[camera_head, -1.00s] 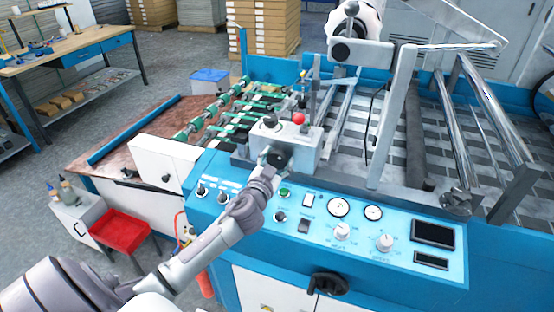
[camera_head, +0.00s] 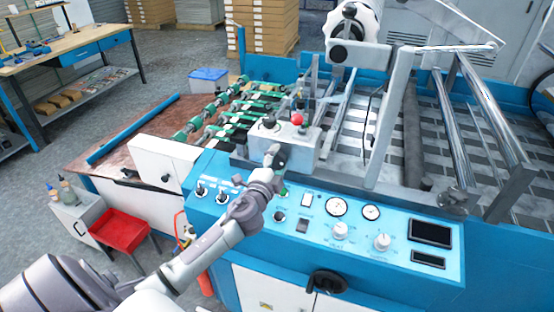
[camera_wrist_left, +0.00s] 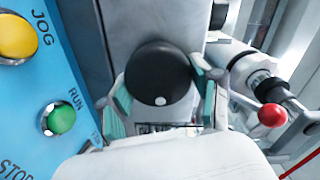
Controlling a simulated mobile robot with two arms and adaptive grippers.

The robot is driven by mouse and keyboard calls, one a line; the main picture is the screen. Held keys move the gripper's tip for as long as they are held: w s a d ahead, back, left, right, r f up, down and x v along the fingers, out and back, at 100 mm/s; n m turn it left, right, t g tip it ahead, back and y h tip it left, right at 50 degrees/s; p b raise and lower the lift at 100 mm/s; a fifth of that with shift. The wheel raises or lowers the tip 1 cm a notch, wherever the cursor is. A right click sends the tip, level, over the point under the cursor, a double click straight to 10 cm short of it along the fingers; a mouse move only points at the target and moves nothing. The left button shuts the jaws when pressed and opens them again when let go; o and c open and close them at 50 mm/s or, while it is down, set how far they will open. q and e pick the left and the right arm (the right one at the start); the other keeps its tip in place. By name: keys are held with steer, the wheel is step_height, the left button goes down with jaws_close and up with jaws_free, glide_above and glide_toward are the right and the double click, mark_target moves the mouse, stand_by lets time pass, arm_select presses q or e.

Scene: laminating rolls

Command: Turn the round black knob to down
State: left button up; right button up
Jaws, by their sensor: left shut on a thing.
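The round black knob (camera_wrist_left: 158,68) fills the upper middle of the left wrist view, on the front of a grey metal box. A white dot on its face lies toward the bottom of that picture. My left gripper (camera_wrist_left: 162,103) has its teal pads on both sides of the knob and is shut on it. In the head view my left gripper (camera_head: 276,157) is at the front of the grey box (camera_head: 300,145), where it mostly covers the knob. My right gripper is in neither view.
A red-topped lever (camera_head: 297,119) stands on the box; its red ball (camera_wrist_left: 272,115) shows close by in the wrist view. The blue control panel (camera_head: 390,268) below carries gauges, switches and a green RUN button (camera_wrist_left: 61,120).

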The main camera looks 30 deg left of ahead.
arm_select(q)
steer(key=m, duration=0.4)
steer(key=shift+m+p, duration=0.3)
steer(key=shift+p, duration=0.1)
steer(key=m, duration=0.3)
steer(key=shift+f+m+p, duration=0.1)
steer(key=shift+m+p, duration=0.3)
steer(key=m+p, duration=0.1)
steer(key=m, duration=0.2)
steer(key=shift+m, duration=0.3)
steer(key=m, duration=0.2)
steer(key=m+p, duration=0.1)
steer(key=m, duration=0.1)
steer(key=shift+a+f, duration=0.1)
steer(key=shift+f, duration=0.1)
steer(key=shift+m, duration=0.3)
steer(key=shift+f, duration=0.1)
steer(key=o, duration=1.1)
steer(key=v, duration=1.2)
